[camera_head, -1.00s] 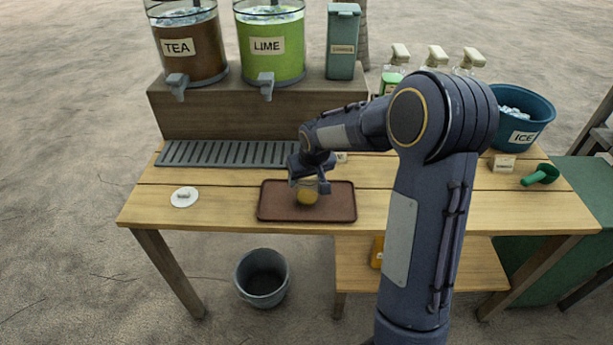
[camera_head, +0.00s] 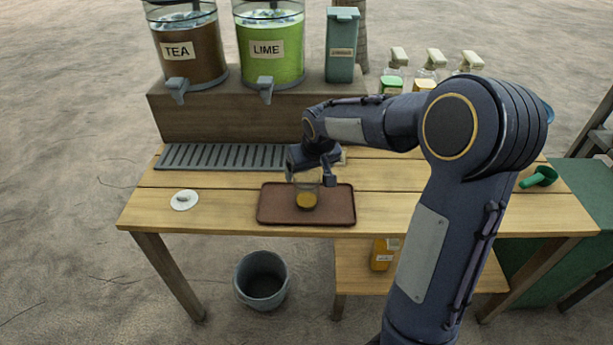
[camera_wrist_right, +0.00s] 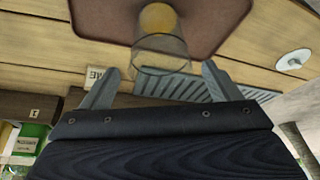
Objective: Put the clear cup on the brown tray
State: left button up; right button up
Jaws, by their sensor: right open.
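The clear cup (camera_head: 307,190) stands on the brown tray (camera_head: 338,212), with something amber at its bottom. In the right wrist view the clear cup (camera_wrist_right: 160,52) is just beyond the fingertips, on the brown tray (camera_wrist_right: 218,22). My right gripper (camera_head: 311,177) is open, with its fingers apart at the cup's rim height and slightly behind it. The right wrist view shows the open fingers of my right gripper (camera_wrist_right: 160,75) on either side, with nothing between their pads that I can see gripped. My left gripper is not in view.
A grey drip grate (camera_head: 215,156) lies behind the tray. The tea dispenser (camera_head: 188,48) and lime dispenser (camera_head: 270,48) stand on a raised shelf. A white disc (camera_head: 184,199) lies left of the tray. A green scoop (camera_head: 538,177) is at the right. A bucket (camera_head: 262,280) stands on the ground.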

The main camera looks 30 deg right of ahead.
jog(key=v, duration=0.5)
jog(key=shift+w, duration=0.1)
jog(key=s+a+y, duration=0.2)
jog(key=s+a, duration=0.3)
jog(key=s, duration=0.7)
jog(key=s+a+t+y, duration=0.1)
jog(key=s+a, duration=0.5)
jog(key=s, duration=0.7)
jog(key=shift+s+r+y, duration=0.15)
jog(key=shift+s+y, duration=0.1)
jog(key=shift+y, duration=0.55)
